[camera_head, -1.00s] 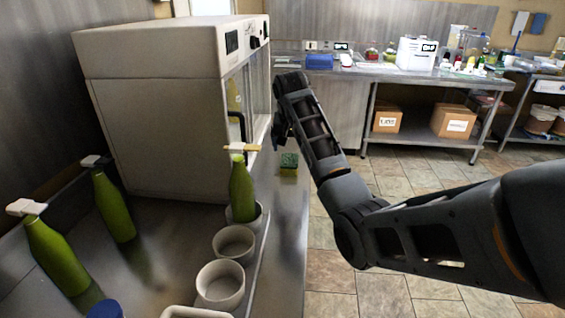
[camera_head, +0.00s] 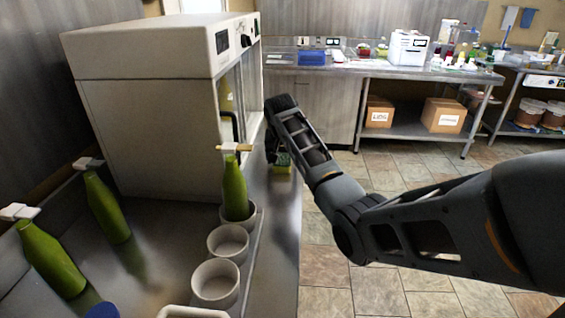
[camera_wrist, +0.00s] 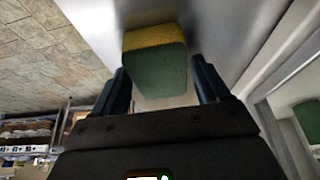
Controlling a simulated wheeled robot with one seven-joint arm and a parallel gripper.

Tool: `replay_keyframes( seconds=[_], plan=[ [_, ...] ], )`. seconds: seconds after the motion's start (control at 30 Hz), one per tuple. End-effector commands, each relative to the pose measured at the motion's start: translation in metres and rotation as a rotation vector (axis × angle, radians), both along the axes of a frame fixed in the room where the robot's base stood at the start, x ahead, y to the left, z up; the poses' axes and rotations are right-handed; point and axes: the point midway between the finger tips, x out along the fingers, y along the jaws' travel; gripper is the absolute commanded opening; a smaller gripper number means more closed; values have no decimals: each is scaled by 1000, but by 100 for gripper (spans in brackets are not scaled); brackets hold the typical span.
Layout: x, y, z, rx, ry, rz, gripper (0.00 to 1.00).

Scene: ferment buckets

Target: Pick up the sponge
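The sponge (camera_wrist: 157,65) is a green block with a yellow layer. In the head view the sponge (camera_head: 283,163) sits on the metal counter, right of the white cabinet, partly hidden behind my arm. My gripper (camera_wrist: 163,88) is open in the wrist view, with one dark finger on each side of the sponge's near end. A small gap shows beside the right finger; whether the left finger touches cannot be told. In the head view my gripper (camera_head: 271,150) is at the sponge, its fingertips mostly hidden by the arm.
The white cabinet (camera_head: 145,120) stands just left of the gripper. A green bottle (camera_head: 235,190) in a round white cup and two empty white cups (camera_head: 228,241) line the counter's (camera_head: 283,215) right side. Two more green bottles (camera_head: 107,205) lean at left. Open floor lies right.

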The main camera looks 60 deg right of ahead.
Motion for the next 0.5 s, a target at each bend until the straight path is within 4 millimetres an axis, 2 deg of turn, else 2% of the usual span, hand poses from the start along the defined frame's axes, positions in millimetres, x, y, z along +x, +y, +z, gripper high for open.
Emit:
replay_keyframes(
  seconds=[0.07, 0.4, 0.5],
  plan=[
    [0, 0, 0, 0, 0, 0, 67],
    [0, 0, 0, 0, 0, 0, 35],
    [0, 0, 0, 0, 0, 0, 34]
  ],
)
